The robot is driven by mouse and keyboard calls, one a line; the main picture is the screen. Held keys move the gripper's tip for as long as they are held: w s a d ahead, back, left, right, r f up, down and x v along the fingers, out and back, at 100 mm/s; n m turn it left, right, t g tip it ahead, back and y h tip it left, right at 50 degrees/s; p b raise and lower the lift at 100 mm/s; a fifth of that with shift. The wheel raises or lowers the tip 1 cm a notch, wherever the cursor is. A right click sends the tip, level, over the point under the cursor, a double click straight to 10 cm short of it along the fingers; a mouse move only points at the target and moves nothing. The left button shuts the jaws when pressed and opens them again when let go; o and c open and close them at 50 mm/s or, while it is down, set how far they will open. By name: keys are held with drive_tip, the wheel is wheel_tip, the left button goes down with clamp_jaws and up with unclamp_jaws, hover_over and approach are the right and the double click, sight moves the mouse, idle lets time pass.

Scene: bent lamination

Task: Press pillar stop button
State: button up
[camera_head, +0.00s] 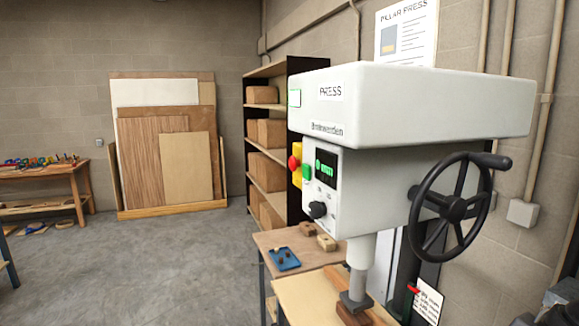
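A large white pillar press (415,105) stands at the right. A red round stop button (293,162) sticks out from a yellow housing (298,178) at the left edge of its front panel. A green button (306,172) sits just to the right of the red one. A dark display (326,167) with green text and a black knob (317,210) are also on the panel.
A black handwheel (452,207) juts from the press's right side. The press ram (360,280) comes down over a wooden table (315,297). A shelf of wooden blocks (268,135) stands behind. Grey floor (150,270) is open at the left.

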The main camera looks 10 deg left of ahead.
clamp_jaws()
idle(1.4)
